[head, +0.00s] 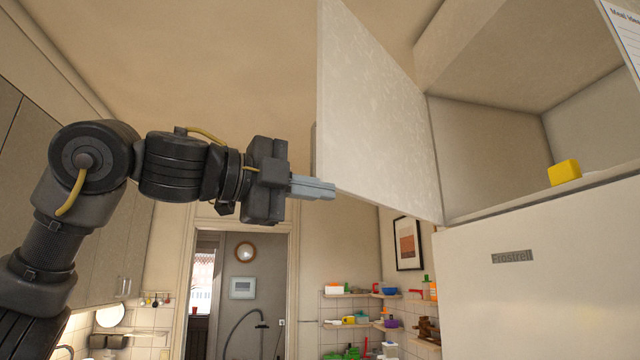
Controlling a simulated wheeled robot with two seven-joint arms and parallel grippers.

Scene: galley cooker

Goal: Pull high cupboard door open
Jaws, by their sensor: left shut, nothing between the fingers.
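The high cupboard door (375,110) stands swung open, hinged at the cupboard's left side. The high cupboard (490,140) is open above a white fridge, and its inside shows. A small yellow block (565,172) sits near the front edge of the cupboard floor. My left gripper (332,190) is shut and empty, its fingertips at the lower left edge of the door. I cannot tell whether they touch it. My right gripper is not in view.
The white fridge (540,285) stands under the cupboard. Wall cupboards (30,190) run along the left. Shelves with several small items (350,320) and a framed picture (407,243) are at the back, beside a doorway (240,290). The space left of the door is free apart from my arm.

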